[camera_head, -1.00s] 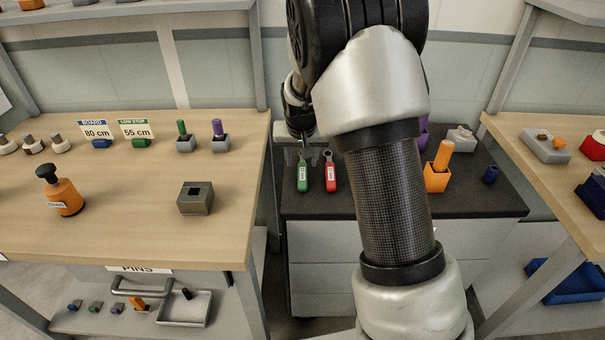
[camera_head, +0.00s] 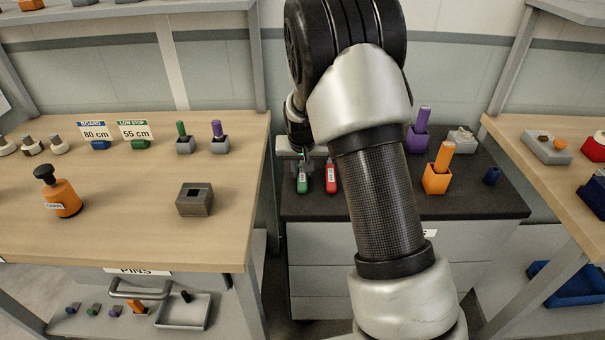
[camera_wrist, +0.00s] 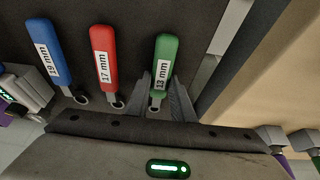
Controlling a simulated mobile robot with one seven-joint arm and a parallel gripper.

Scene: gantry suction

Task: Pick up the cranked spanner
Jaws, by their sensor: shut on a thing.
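Three spanners with coloured handles show in the wrist view: a green spanner (camera_wrist: 165,60) marked 13 mm, a red spanner (camera_wrist: 104,55) marked 17 mm and a blue spanner (camera_wrist: 46,52) marked 19 mm. I cannot tell from their shapes which is cranked. My gripper (camera_wrist: 160,92) is shut on the green spanner, its fingers on either side of the shank just below the handle.
The red spanner is close beside the green one. On the dark cabinet top (camera_head: 470,205) stand an orange holder (camera_head: 436,180) and a purple holder (camera_head: 418,140). A wooden bench (camera_head: 120,225) lies to the left.

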